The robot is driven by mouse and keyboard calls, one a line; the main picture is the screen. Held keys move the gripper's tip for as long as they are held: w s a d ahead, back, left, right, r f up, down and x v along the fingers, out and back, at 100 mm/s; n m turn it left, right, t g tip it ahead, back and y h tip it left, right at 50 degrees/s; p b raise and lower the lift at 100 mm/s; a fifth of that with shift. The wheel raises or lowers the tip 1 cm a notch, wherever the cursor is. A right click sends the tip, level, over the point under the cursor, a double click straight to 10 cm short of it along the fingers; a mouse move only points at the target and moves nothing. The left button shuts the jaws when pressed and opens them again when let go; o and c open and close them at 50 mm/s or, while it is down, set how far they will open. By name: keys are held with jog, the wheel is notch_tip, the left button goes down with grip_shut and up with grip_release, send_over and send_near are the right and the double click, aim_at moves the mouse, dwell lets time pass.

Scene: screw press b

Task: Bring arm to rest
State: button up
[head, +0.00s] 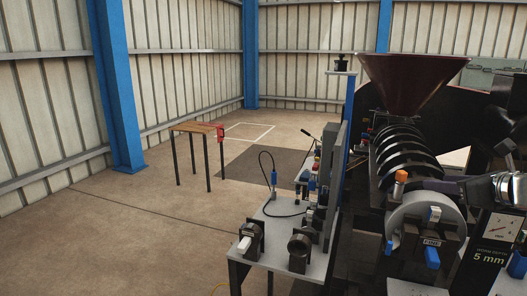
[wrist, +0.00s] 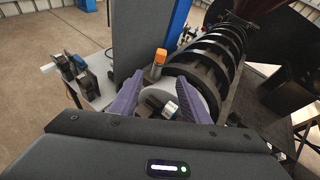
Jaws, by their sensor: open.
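My gripper (wrist: 157,97) is open in the wrist view, with its two purple fingers apart and nothing held between them. Between and beyond the fingers is the round grey end of the press (wrist: 150,98), with small fittings on its face. I cannot tell whether the fingers touch it. In the head view the press end (head: 413,212) stands at the right, below the dark ribbed screw cage (head: 405,150) and brown hopper (head: 410,80). An orange-capped fitting (head: 400,178) stands upright on top; it also shows in the wrist view (wrist: 160,57). Parts of my arm may cover the right edge.
A grey bench (head: 264,248) with clamp-like fittings stands left of the press, with a tall grey panel (head: 333,180) at its right. A wooden-topped table (head: 197,128) stands farther left. Blue posts (head: 119,85) line the wall. Floor at the left is clear.

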jog(key=s+a+f+n+g, duration=0.3)
jog(key=s+a+f+n, duration=0.25)
jog(key=f+n, duration=0.2)
jog(key=s+a+f+n+g, duration=0.4)
jog(key=a+f+n, duration=0.3)
jog(key=n, duration=0.2)
jog(key=s+a+f+n, duration=0.1)
jog(key=s+a+n, duration=0.5)
jog(key=a+n, duration=0.2)
jog(key=s+a+f+n+h, duration=0.1)
jog(key=s+a+f+n, duration=0.1)
jog(key=s+a+n, duration=0.5)
jog(key=a+n, duration=0.2)
jog(key=a, duration=0.4)
jog(key=shift+a+g, duration=0.25)
jog(key=shift+g, duration=0.15)
jog(key=shift+n, duration=0.25)
